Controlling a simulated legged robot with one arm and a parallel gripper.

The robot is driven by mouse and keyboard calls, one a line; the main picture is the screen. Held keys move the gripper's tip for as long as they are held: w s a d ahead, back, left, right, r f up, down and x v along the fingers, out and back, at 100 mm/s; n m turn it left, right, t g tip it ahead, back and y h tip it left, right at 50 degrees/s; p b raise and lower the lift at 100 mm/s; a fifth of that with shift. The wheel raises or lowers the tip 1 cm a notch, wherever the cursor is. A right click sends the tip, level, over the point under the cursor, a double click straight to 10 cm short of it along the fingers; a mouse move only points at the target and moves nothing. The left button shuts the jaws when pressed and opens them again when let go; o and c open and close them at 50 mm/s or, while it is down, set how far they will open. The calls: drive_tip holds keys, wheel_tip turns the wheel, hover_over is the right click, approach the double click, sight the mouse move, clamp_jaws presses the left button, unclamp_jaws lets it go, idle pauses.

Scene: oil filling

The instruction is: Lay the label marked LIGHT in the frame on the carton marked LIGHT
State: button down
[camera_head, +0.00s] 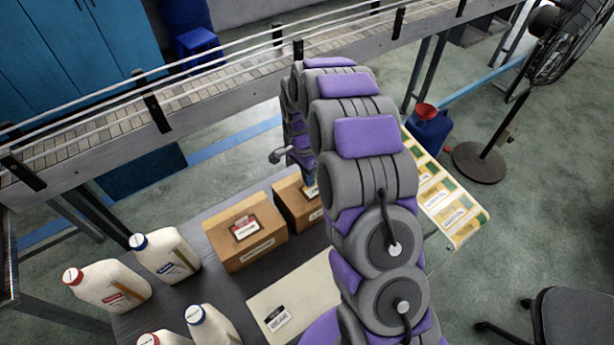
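One brown carton (245,240) stands on the dark table, with a red-and-white label (245,227) on its top and a small text plate on its front. A second brown carton (291,203) stands just behind and right of it, partly hidden by my arm. A bit of a whitish and dark label (311,190) shows at its top, beside my arm. Its text is too small to read, so I cannot tell which carton is marked LIGHT. My gripper (306,172) is mostly hidden behind my arm, above or at the second carton; its fingers cannot be made out.
A pale sheet (300,292) with a black-and-white label (277,318) lies in front of the cartons. White bottles with red (110,286) and blue caps (165,256) stand left. A yellow-green strip (455,211) lies right. A conveyor (230,75) runs behind.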

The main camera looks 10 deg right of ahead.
drive_tip(key=shift+s+d, duration=0.1)
idle(0.3)
drive_tip(key=c, duration=1.6)
unclamp_jaws()
drive_tip(key=shift+a, duration=0.2)
drive_tip(key=o, duration=0.7)
drive_tip(key=shift+d, duration=0.1)
drive_tip(key=shift+r, duration=0.2)
wheel_tip(320, 180, up, 8)
drive_tip(key=p, duration=0.2)
drive_tip(key=shift+f+p, duration=0.15)
drive_tip(key=shift+p, duration=0.2)
